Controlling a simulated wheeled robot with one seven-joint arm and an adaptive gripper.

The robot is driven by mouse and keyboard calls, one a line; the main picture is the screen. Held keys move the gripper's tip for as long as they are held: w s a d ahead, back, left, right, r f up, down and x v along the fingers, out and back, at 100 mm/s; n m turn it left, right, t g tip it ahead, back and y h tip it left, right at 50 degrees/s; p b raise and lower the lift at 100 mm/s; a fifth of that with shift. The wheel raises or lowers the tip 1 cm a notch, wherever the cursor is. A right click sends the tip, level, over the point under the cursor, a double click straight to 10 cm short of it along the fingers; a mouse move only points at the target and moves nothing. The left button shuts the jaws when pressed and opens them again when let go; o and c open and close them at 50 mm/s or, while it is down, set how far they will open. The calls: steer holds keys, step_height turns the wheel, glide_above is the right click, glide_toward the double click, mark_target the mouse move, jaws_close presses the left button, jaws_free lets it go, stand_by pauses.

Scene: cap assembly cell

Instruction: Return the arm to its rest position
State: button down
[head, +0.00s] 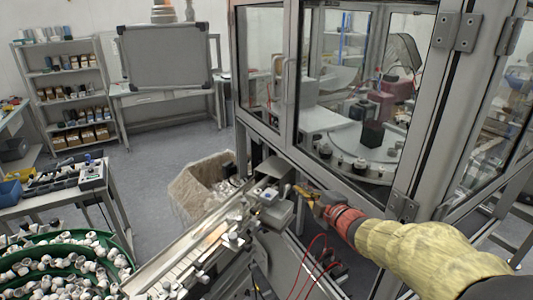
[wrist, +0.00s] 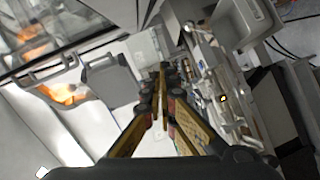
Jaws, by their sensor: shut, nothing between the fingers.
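My gripper (head: 299,191) is at the end of my arm, which reaches in from the lower right in the head view. The arm has a yellow cover and a red section behind the gripper. The gripper is beside the grey box (head: 273,208) at the end of the conveyor, below the glass cabinet. In the wrist view my gripper (wrist: 161,70) has its two fingers together at the tips, with nothing between them. I cannot tell whether the fingertips touch anything.
The glass-walled machine cabinet (head: 263,132) rises close above my gripper. The conveyor (head: 185,258) runs to the lower left, towards a green bowl (head: 55,242) of white caps. A lined bin (head: 200,187) stands behind the conveyor. Open floor (head: 160,150) lies towards the shelves (head: 72,75).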

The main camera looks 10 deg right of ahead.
steer(key=s+d+r+m+g+h, duration=0.1)
steer(key=s+r+m+g+h, duration=0.15)
steer(key=s+m, duration=0.3)
steer(key=s+d+r+m+g+h, duration=0.1)
steer(key=s+d+m+h, duration=0.1)
steer(key=s+m+h, duration=0.4)
steer(key=s+a+f+m+g+y, duration=0.1)
steer(key=s+a+f+m+g, duration=0.1)
steer(key=s, duration=0.6)
steer(key=s+a+f+m+g+y, duration=0.2)
steer(key=s+a, duration=0.2)
steer(key=s, duration=0.4)
steer(key=s+a+f+m+g+y+b, duration=0.1)
steer(key=s+a+f+m+g+y, duration=0.1)
steer(key=s, duration=0.6)
steer(key=shift+s+a+f, duration=0.3)
steer(key=shift+s+a, duration=0.05)
steer(key=shift+a, duration=0.15)
steer(key=c, duration=2.6)
jaws_free()
